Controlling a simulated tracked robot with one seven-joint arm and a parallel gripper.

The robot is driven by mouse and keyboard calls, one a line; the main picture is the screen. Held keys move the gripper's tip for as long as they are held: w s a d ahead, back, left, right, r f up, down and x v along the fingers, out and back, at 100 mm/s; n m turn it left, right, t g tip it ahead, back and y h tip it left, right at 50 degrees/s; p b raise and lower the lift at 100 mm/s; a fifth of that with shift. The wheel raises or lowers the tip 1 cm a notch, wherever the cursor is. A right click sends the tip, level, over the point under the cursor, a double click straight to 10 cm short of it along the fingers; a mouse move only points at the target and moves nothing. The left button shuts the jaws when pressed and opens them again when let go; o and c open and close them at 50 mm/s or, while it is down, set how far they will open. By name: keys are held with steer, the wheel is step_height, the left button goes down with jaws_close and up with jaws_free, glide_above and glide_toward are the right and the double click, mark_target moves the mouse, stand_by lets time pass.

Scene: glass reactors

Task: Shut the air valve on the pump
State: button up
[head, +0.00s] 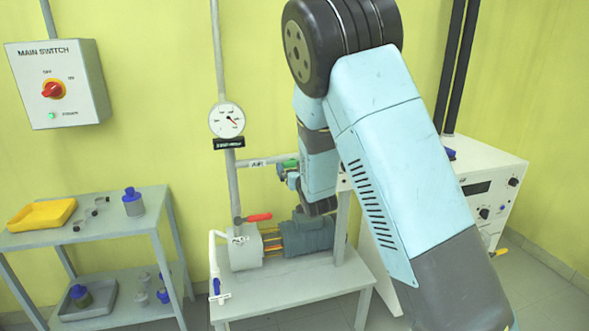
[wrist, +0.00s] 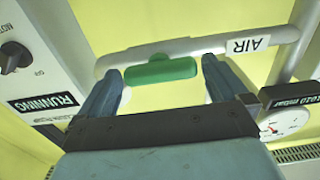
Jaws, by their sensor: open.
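The air valve's green handle (wrist: 160,71) lies roughly along the white pipe labelled AIR (wrist: 205,44) in the wrist view. My gripper (wrist: 162,66) is open, with one blue finger beyond each end of the handle and gaps between. In the head view the green handle (head: 288,165) shows at the right end of the AIR pipe (head: 276,162), partly covered by my arm and gripper. The pump (head: 245,252) sits on a grey stand below, with its dark motor (head: 308,237) to the right.
A red-handled valve (head: 258,217) is just above the pump. A round gauge (head: 227,121) is on the vertical pipe. A white control box (head: 490,185) stands right, and its RUNNING panel (wrist: 42,103) is close to the left finger. A shelf (head: 90,236) stands left.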

steer(key=shift+c, duration=0.5)
steer(key=c, duration=0.6)
steer(key=shift+a, duration=0.3)
steer(key=shift+c, duration=0.4)
steer(key=shift+d, duration=0.2)
